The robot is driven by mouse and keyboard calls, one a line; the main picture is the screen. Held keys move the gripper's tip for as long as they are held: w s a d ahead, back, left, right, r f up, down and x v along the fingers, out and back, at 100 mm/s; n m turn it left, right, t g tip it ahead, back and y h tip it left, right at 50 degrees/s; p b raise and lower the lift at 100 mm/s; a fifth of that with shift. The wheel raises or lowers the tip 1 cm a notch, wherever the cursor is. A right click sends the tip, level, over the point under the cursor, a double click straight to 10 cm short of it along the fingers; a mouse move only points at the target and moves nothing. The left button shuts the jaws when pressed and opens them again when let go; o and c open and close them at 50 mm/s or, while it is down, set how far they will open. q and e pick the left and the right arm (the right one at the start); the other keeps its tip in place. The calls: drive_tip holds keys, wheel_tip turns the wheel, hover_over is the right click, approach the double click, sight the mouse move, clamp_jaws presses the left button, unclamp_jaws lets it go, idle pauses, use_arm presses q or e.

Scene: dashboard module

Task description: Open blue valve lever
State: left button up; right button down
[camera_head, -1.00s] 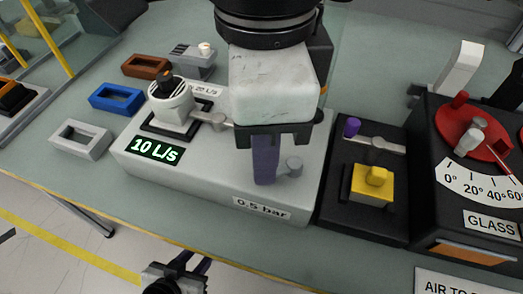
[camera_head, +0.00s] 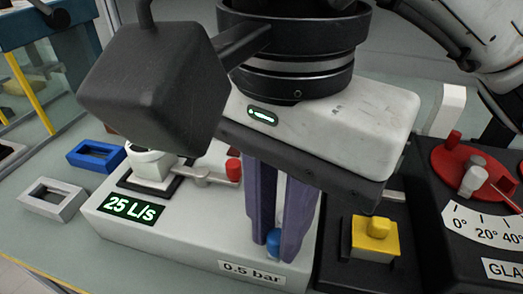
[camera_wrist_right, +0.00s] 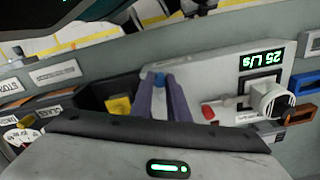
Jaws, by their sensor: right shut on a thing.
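My right gripper (camera_head: 278,225) reaches down over the white dashboard module (camera_head: 190,235), its purple fingers on either side of the blue valve lever (camera_head: 273,240). It is shut on the lever. The blue end shows low between the fingers; most of the lever is hidden by the fingers and the gripper body. In the right wrist view the blue end (camera_wrist_right: 159,80) shows at the tips of the purple fingers (camera_wrist_right: 162,97). My left gripper is not in view.
A red-ended lever (camera_head: 233,168) and a white round valve (camera_head: 150,163) sit left on the module, near the green "25 L/s" display (camera_head: 133,208). A yellow knob (camera_head: 377,236) stands close right of my fingers. A red dial unit (camera_head: 470,175) is further right.

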drive_tip(key=shift+d+r+n, duration=0.1)
drive_tip(key=shift+n, duration=0.2)
idle(0.4)
drive_tip(key=c, duration=1.7)
unclamp_jaws()
drive_tip(key=shift+s, duration=0.1)
wheel_tip(320, 180, up, 10)
drive_tip(key=shift+r+p, duration=0.15)
drive_tip(key=shift+p, duration=1.05)
